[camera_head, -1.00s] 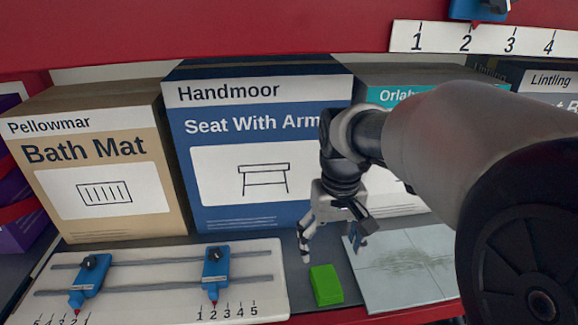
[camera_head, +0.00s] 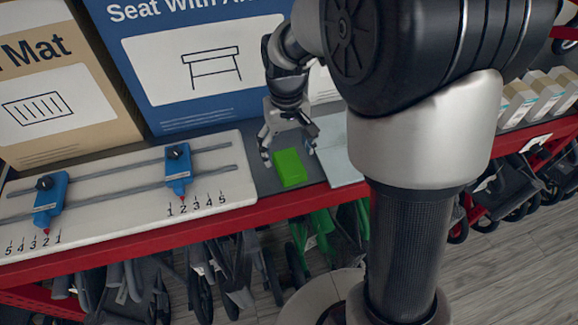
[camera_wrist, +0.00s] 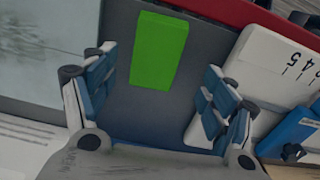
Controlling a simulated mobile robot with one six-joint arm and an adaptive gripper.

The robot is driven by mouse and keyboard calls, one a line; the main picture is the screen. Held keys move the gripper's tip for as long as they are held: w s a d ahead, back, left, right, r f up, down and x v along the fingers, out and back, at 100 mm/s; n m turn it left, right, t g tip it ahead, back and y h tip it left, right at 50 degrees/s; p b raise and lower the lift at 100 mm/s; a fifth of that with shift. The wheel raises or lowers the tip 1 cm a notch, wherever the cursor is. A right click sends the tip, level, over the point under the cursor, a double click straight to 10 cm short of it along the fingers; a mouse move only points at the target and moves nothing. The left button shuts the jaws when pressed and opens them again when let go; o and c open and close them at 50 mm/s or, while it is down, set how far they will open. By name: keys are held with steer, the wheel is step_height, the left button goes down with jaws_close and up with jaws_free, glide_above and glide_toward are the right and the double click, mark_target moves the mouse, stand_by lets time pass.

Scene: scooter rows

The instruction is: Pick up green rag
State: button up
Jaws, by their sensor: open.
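The green rag (camera_head: 290,168) is a bright green block-like piece lying on the dark grey shelf, near the shelf's red front edge. In the wrist view the green rag (camera_wrist: 158,50) lies ahead of the fingers, roughly centred between them and a little beyond their tips. My gripper (camera_head: 290,152) is open and empty, just behind and above the rag in the head view. In the wrist view my gripper (camera_wrist: 155,85) shows its two blue-padded fingers wide apart, with bare shelf between them.
A white board with blue sliders (camera_head: 120,200) lies left of the rag. A pale tile (camera_head: 338,155) lies close on its right. Blue (camera_head: 190,105) and tan (camera_head: 60,120) boxes stand behind. The red shelf edge (camera_head: 270,208) is in front, with folded scooters (camera_head: 220,275) below.

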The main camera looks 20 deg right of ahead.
mark_target(289, 162)
steer(key=f, duration=0.1)
steer(key=f+b, duration=0.1)
steer(key=f, duration=0.3)
steer(key=shift+d+f+b, duration=0.15)
steer(key=shift+d+b, duration=0.1)
steer(key=shift+b, duration=0.15)
steer(key=shift+s, duration=0.1)
steer(key=shift+c, duration=0.2)
steer(key=c, duration=1)
step_height(289, 162, up, 20)
steer(key=p, duration=0.5)
steer(key=shift+c, duration=0.2)
